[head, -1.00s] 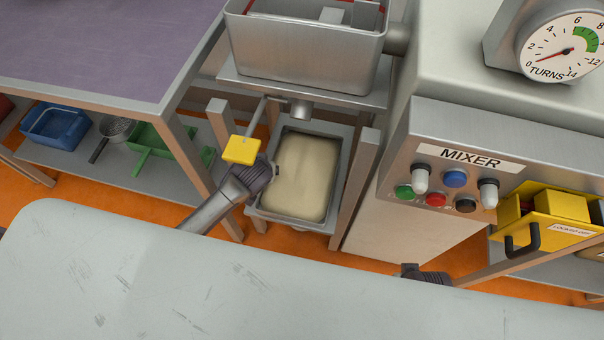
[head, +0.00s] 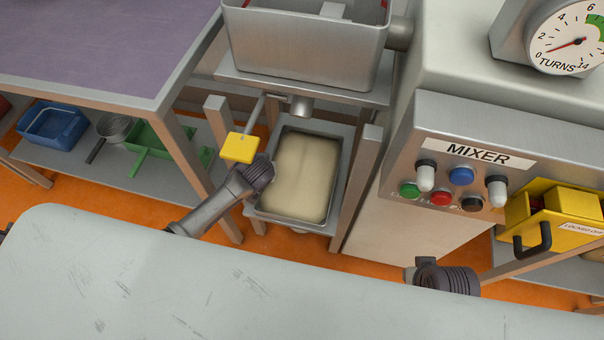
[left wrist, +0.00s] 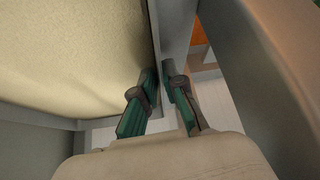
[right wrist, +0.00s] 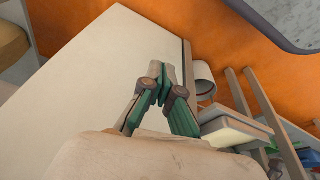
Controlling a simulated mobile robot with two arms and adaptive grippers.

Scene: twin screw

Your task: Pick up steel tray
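The steel tray (head: 265,216) stands on the low shelf under the hopper's outlet and is filled with pale dough (head: 303,178). It also shows in the left wrist view (left wrist: 40,116). My left gripper (head: 270,172) is at the tray's left side in the head view. In the left wrist view its fingers (left wrist: 160,78) straddle the tray's wall, one inside by the dough and one outside, close together on it. My right gripper (head: 412,270) is near the table edge, away from the tray. In the right wrist view its fingertips (right wrist: 161,76) meet with nothing between them.
Metal posts (head: 357,185) flank the tray, and the hopper (head: 305,50) is above it. A yellow block (head: 240,148) on a rod hangs near my left gripper. The mixer panel (head: 450,165) is to the right. A grey surface (head: 200,290) fills the foreground.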

